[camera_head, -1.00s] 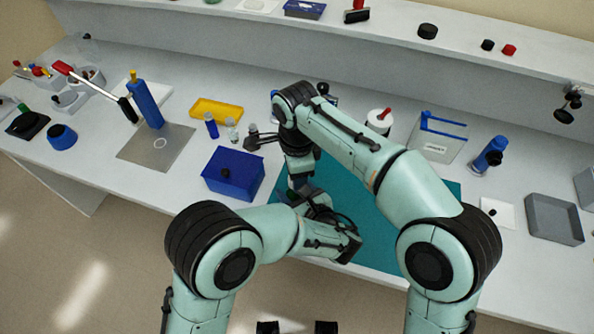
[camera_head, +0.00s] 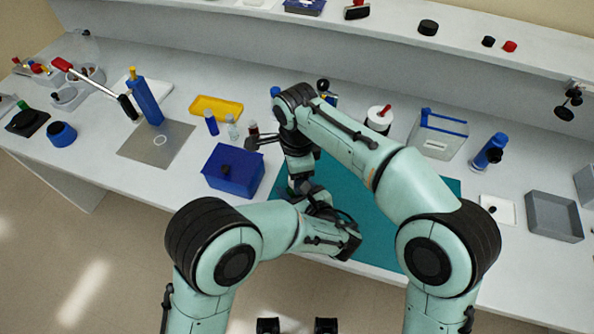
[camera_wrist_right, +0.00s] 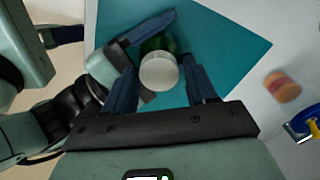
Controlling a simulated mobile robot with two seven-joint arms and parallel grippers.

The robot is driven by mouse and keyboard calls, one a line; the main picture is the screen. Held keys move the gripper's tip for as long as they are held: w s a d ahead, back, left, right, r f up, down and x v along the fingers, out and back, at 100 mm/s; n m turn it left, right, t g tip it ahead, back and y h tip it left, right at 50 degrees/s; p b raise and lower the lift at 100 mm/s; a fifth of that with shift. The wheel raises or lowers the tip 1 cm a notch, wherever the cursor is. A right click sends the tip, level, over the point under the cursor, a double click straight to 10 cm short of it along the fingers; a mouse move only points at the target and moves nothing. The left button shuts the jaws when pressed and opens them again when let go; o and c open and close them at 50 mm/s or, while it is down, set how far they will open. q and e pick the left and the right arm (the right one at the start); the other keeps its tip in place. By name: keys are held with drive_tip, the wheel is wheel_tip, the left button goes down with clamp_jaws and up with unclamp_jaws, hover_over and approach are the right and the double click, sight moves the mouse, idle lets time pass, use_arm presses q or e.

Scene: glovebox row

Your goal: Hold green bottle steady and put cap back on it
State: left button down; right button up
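In the right wrist view, the green bottle (camera_wrist_right: 158,42) stands over the teal mat (camera_wrist_right: 225,45), mostly hidden under a round white cap (camera_wrist_right: 159,72). My left gripper (camera_wrist_right: 145,55) comes in from the left with its dark fingers around the bottle, shut on it. My right gripper (camera_wrist_right: 160,72) points down from above. Its two blue fingers are on either side of the white cap and appear to touch it. Whether the cap sits on the bottle's neck or just above it is hard to tell. In the head view, my arms hide the bottle and cap.
A blue box (camera_head: 233,172) stands left of the mat. A lidded clear box (camera_head: 437,136), blue cylinder (camera_head: 489,152) and grey tray (camera_head: 553,216) are at right.

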drive_tip(key=shift+o, duration=0.3)
drive_tip(key=shift+s, duration=0.1)
drive_tip(key=shift+r, duration=2.3)
drive_tip(key=shift+c, duration=0.5)
